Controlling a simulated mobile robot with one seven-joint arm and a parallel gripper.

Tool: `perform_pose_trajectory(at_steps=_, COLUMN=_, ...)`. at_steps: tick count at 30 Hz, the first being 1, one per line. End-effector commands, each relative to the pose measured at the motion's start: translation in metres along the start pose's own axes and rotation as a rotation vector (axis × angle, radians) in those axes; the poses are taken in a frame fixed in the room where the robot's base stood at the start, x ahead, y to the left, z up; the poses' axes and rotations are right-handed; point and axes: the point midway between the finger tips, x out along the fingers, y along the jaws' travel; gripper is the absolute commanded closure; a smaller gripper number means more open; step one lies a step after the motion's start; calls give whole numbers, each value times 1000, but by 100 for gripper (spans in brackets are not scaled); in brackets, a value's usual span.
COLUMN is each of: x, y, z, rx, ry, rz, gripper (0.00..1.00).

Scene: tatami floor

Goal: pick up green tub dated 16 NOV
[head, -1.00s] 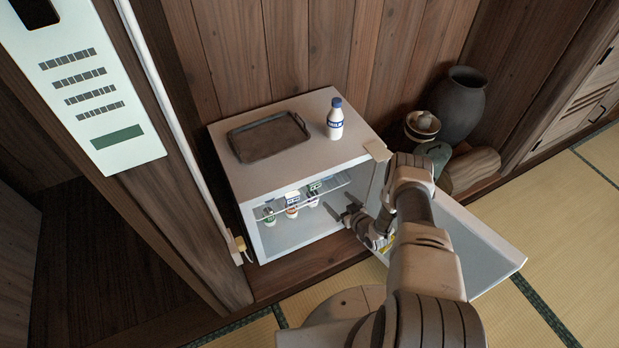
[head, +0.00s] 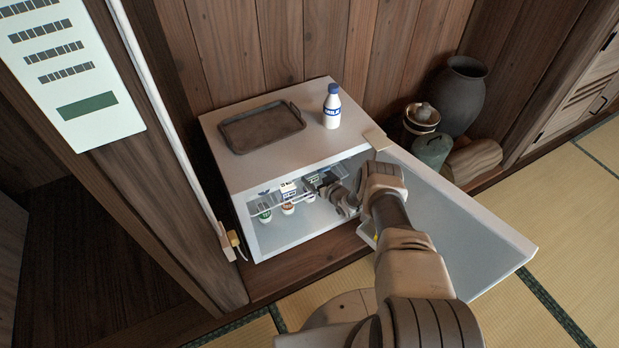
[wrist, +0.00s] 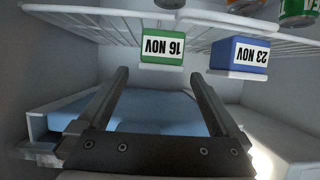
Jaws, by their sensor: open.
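The green tub labelled 16 NOV (wrist: 163,47) shows in the wrist view, upside down in the picture, at the wire shelf. Its pale lid faces the bottom of the picture. A blue tub labelled 23 NOV (wrist: 239,54) stands close to its right in that view. My gripper (wrist: 159,73) is open and empty. Its fingers point at the green tub, whose label lies roughly between the fingertips; I see no contact. In the head view my gripper (head: 324,184) is inside the small open fridge (head: 240,178), partly hidden, and I cannot make out the green tub clearly there.
A wire shelf (wrist: 90,22) crosses the fridge, with several containers beyond it, including a green jar (wrist: 297,12). The open door (head: 460,215) is right of my arm. A tray (head: 262,127) and milk bottle (head: 332,108) stand on top.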

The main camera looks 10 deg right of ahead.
Motion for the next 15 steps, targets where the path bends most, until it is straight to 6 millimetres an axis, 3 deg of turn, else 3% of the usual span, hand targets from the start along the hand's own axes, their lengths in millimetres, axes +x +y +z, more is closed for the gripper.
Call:
perform_pose_trajectory(at_steps=6, x=28, y=-1, z=2, rx=0, ry=2, rz=-1, gripper=0)
perform_pose_trajectory(at_steps=15, x=32, y=-1, z=0, rx=1, ry=0, rz=0, gripper=0)
